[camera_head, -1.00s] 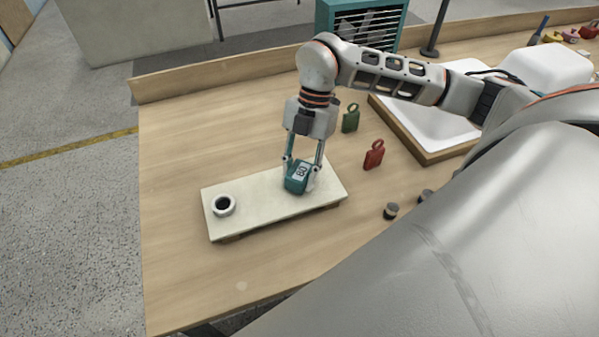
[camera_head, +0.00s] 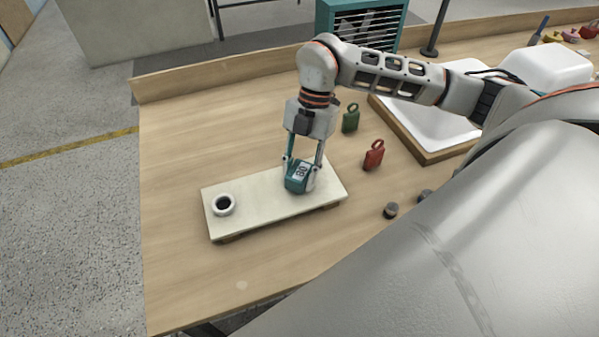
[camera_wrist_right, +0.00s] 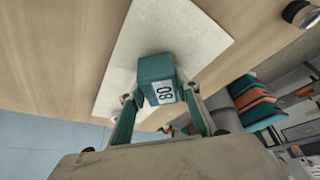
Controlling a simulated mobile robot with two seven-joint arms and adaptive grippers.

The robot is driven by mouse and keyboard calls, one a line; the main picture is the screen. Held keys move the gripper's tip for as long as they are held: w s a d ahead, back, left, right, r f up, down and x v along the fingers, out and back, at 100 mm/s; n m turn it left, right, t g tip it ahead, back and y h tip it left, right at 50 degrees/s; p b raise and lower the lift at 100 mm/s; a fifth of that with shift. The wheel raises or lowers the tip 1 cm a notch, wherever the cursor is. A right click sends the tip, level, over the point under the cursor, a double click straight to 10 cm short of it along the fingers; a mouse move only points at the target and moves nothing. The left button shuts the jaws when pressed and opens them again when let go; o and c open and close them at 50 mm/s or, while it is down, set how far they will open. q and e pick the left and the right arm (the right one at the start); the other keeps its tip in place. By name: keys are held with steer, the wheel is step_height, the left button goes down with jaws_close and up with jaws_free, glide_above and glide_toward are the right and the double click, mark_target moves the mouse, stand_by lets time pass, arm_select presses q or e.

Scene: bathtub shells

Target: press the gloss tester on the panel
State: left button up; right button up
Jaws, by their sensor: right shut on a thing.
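My right gripper (camera_head: 302,172) points down from above and is shut on the tester, one finger on each side. In the right wrist view the tester (camera_wrist_right: 157,78) is between the fingertips of my right gripper (camera_wrist_right: 160,97), with the panel (camera_wrist_right: 200,32) behind it. The tester's underside is hidden. My left gripper is not in view.
Small dark cylinders (camera_head: 391,210) lie nearer. A white tray (camera_head: 430,125) is farther right. The left tabletop is clear.

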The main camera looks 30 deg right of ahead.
mark_target(297, 174)
steer(key=shift+r+p, duration=1.65)
steer(key=shift+r, duration=0.45)
steer(key=shift+r+p, duration=1.05)
steer(key=shift+r, duration=0.35)
steer(key=shift+w, duration=0.1)
